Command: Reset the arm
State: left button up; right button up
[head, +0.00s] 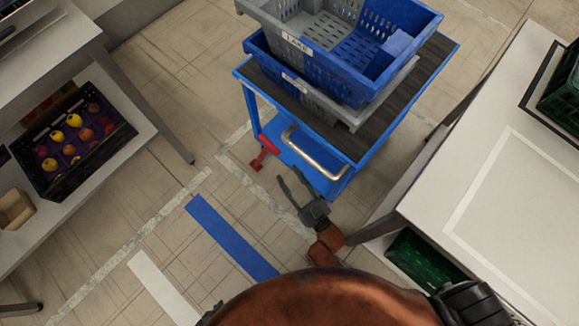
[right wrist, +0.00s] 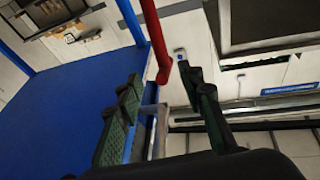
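My right gripper (head: 293,186) shows in the lower middle of the head view, at the near end of the blue cart. In the right wrist view its two dark green fingers (right wrist: 160,85) are spread apart with nothing held between them. Beyond them are the cart's red lever (right wrist: 157,40) and blue shelf (right wrist: 62,105). My left gripper is not in either view. My orange-brown arm fills the bottom of the head view.
The blue cart (head: 357,162) carries stacked blue and grey crates (head: 345,60); its metal handle (head: 315,158) faces me. A white table (head: 515,190) stands right, with a green crate (head: 425,262) below. A black fruit crate (head: 112,145) sits left.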

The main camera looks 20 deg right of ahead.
dwell(0.5)
